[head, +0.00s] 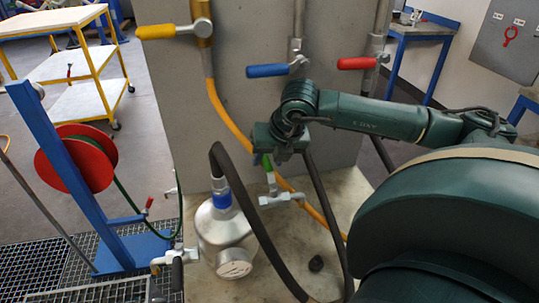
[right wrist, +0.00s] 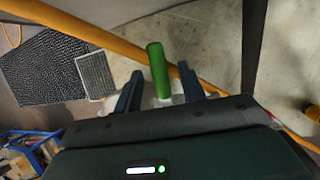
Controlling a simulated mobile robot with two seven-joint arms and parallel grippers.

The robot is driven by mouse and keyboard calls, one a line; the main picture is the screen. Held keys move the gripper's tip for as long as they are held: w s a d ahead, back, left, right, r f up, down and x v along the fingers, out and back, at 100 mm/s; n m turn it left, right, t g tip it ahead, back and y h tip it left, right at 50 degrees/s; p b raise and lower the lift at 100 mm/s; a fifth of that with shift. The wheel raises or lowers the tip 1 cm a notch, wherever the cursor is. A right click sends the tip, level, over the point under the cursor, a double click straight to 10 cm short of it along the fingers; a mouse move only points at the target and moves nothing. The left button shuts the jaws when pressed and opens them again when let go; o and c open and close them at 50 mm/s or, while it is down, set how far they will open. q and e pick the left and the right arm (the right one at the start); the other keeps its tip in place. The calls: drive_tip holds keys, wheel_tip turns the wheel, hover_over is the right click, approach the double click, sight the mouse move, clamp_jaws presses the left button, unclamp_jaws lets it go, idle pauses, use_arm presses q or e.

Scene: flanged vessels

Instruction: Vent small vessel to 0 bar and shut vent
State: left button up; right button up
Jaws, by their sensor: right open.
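The small vessel (head: 222,226) is a silver body with a blue band on its neck and a round gauge (head: 234,263) low on its front; the gauge reading is too small to tell. A metal valve fitting (head: 280,199) at its upper right carries an upright green handle (head: 268,163). My right gripper (head: 272,152) is above this fitting, at the green handle. In the right wrist view, the open fingers (right wrist: 159,76) stand on either side of the green handle (right wrist: 158,68); a gap shows on both sides near the fingertips. My left gripper is not in view.
Yellow (head: 155,32), blue (head: 267,71) and red (head: 356,63) valve handles stick out from the grey panel above. A black hose (head: 258,225) and an orange pipe (head: 225,115) run close to the vessel. A red hose reel (head: 76,158) stands at the left.

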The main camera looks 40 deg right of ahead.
clamp_jaws()
idle(0.5)
